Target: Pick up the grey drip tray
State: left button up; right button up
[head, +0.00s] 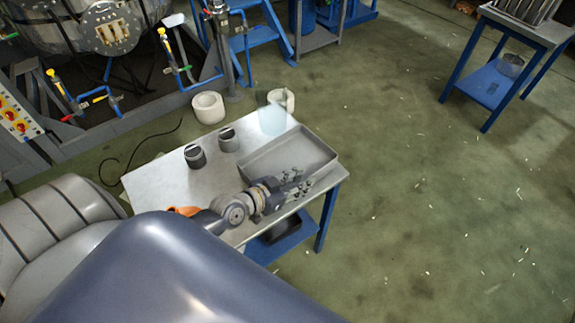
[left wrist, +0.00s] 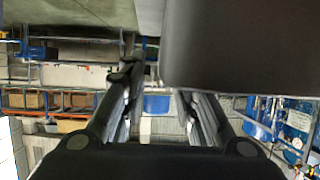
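The grey drip tray (head: 290,152) is a shallow rectangular tray lying on the right part of the small metal table. Its inside looks empty. My left gripper (head: 302,187) is at the tray's near side, in front of the near wall and covering part of it. I cannot tell whether it touches the tray. In the left wrist view, the two fingers of the left gripper (left wrist: 160,92) stand apart with nothing clearly held between them. A large dark grey surface fills the upper right there; I cannot tell if it is the tray. My right gripper is not in view.
The metal table (head: 160,182) also bears two dark grey cylindrical pieces (head: 195,157) (head: 228,140) and an orange item (head: 184,211) by my arm. White rings stand on the floor behind it. Open floor lies to the right, before another blue-legged table (head: 552,32).

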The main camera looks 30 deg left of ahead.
pick_arm(q)
jog(key=shift+x, duration=0.9)
jog(key=shift+s, duration=0.1)
grip_shut()
jog(key=shift+r, duration=0.15)
jog(key=shift+r, duration=0.1)
